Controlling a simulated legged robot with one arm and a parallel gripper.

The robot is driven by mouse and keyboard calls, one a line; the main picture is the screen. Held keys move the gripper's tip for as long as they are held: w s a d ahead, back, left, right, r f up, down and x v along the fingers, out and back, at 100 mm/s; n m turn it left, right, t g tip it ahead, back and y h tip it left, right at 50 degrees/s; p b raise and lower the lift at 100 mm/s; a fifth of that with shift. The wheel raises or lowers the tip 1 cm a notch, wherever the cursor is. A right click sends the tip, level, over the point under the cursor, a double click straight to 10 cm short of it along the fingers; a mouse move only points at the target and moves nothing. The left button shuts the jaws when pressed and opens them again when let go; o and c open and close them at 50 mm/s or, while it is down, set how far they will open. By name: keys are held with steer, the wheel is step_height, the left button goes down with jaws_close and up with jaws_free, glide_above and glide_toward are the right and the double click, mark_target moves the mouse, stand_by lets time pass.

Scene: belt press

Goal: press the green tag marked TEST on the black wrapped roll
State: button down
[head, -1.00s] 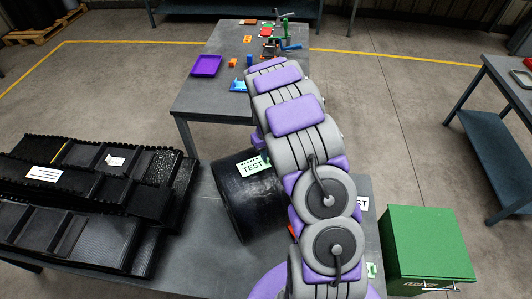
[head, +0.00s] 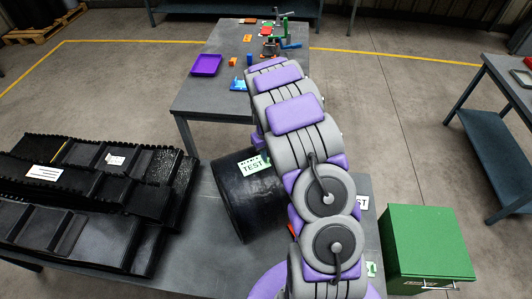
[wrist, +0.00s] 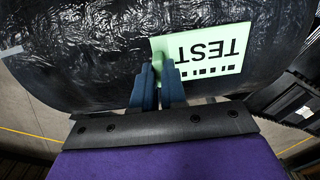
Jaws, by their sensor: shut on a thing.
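The black wrapped roll (head: 234,205) lies on the near table, partly hidden behind my arm. A pale green tag marked TEST (head: 252,165) is on its upper side. The wrist view shows the same tag (wrist: 215,50) upside down on the shiny wrap of the roll (wrist: 85,55). My gripper (wrist: 158,72) is at the roll, with its two blue fingers close together at the tag's left end. They are shut on the tag's plain green end. My arm hides the gripper in the head view.
Black ribbed belts (head: 95,190) are stacked left of the roll. A green box (head: 428,245) stands at the right. Another TEST label (head: 361,203) shows beside my arm. A far table (head: 215,95) holds a purple tray (head: 206,65) and small parts.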

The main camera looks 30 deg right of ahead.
stand_by(0.4)
steer(key=c, duration=1.1)
jaws_free()
steer(key=shift+r, duration=0.1)
step_height(320, 180, up, 17)
steer(key=shift+w+r, duration=0.1)
steer(key=shift+r, duration=0.1)
step_height(320, 180, up, 7)
steer(key=p, duration=0.2)
steer(key=shift+f+p, duration=0.15)
steer(key=shift+p, duration=0.25)
stand_by(0.3)
steer(key=shift+d, duration=0.1)
steer(key=shift+d+r+p, duration=0.4)
steer(key=shift+d+r, duration=0.35)
steer(key=shift+d, duration=0.25)
steer(key=shift+d+r+p, duration=0.4)
steer(key=shift+d+r, duration=0.35)
steer(key=shift+d, duration=0.2)
